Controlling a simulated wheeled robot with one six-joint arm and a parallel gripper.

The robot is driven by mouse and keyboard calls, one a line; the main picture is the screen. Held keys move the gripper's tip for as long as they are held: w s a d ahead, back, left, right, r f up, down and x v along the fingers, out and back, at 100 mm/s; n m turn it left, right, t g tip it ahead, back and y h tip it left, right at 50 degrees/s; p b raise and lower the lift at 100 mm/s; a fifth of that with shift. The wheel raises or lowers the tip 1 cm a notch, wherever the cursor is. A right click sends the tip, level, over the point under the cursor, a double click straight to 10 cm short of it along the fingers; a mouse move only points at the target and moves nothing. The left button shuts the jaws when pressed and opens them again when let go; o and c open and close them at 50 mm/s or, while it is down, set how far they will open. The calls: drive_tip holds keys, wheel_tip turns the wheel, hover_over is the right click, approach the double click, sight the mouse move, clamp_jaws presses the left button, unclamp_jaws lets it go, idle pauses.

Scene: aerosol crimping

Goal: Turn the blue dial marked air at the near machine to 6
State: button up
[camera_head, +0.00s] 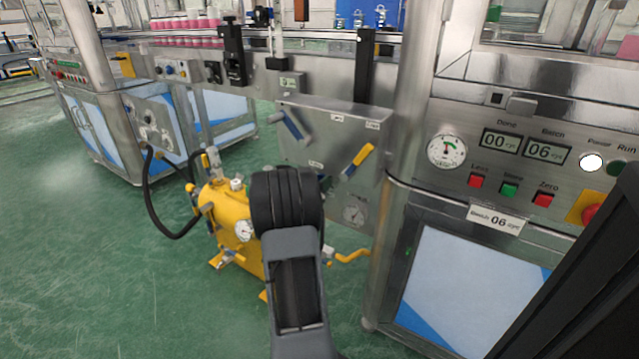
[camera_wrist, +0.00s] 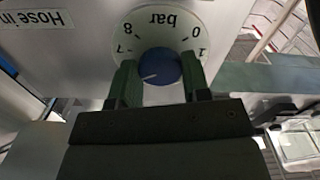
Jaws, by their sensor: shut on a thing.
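The blue dial (camera_wrist: 160,66) shows in the wrist view, upside down, on a round white scale (camera_wrist: 160,20) marked bar. The 0, 1, 7 and 8 are readable; the lower part of the scale is hidden. My gripper (camera_wrist: 160,78) has a green finger on each side of the dial and is shut on it. The white pointer line on the dial points left and slightly down, a little past the 7, toward the left finger, which hides the scale there. In the head view my wrist hides the dial and the fingertips.
A yellow tank (camera_head: 222,212) stands beside my wrist. At right, a machine panel has a gauge (camera_head: 446,151) and a batch display (camera_head: 546,149) reading 06. Green floor lies open at left.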

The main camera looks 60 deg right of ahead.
drive_tip(key=shift+a+f+m, duration=0.1)
drive_tip(key=shift+f+m, duration=0.05)
drive_tip(key=shift+m, duration=0.25)
drive_tip(key=o, duration=0.9)
drive_tip(key=a+p, duration=0.2)
drive_tip(key=a, duration=1.1)
drive_tip(key=shift+a+p, duration=0.35)
drive_tip(key=shift+p, duration=0.05)
